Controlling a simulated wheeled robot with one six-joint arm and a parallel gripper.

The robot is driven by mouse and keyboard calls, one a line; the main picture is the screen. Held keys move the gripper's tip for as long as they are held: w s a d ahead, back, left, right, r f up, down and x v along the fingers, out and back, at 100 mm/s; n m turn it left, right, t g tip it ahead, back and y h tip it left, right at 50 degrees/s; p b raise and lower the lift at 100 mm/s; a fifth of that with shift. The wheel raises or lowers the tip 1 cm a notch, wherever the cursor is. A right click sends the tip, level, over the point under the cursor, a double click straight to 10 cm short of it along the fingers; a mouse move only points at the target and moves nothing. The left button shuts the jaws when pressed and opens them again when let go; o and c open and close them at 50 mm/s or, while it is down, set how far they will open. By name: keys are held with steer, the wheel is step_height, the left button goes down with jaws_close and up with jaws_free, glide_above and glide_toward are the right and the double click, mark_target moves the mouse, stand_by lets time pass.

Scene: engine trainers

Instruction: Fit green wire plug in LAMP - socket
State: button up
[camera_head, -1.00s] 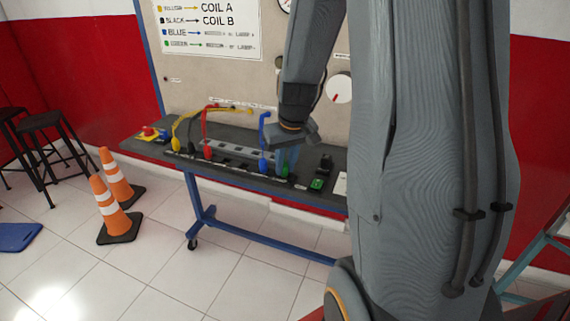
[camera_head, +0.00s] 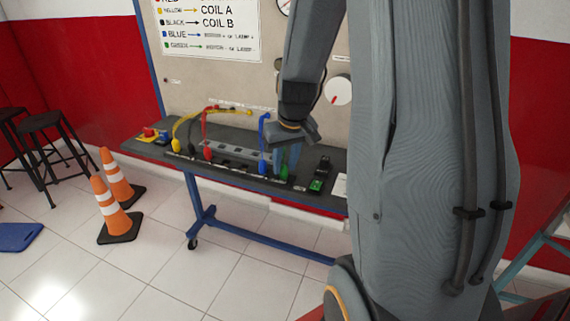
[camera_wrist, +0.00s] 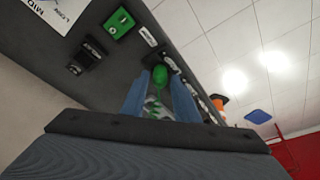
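The green wire plug (camera_head: 284,173) stands upright at the front edge of the grey bench top, just right of the blue plug (camera_head: 262,165). My gripper (camera_head: 287,160) is right above it, its bluish fingers pointing down. In the wrist view the green plug (camera_wrist: 161,76) and its green wire lie between my two fingers (camera_wrist: 158,88). The fingers look spread, with gaps beside the plug, so my gripper seems open around it. The socket under the plug and its label cannot be read; how deep the plug sits cannot be told.
A red plug (camera_head: 207,151) and a yellow plug (camera_head: 176,144) with wires stand further left along the bench. A green switch block (camera_head: 317,185) and a black one (camera_head: 323,166) are to the right. Orange cones (camera_head: 119,222) stand on the floor at left.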

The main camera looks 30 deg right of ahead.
steer(key=shift+p+v, duration=1.5)
steer(key=shift+v, duration=0.5)
steer(key=shift+w, duration=0.15)
steer(key=shift+r+p, duration=0.6)
steer(key=shift+r, duration=0.05)
steer(key=o, duration=0.6)
steer(key=shift+c, duration=0.2)
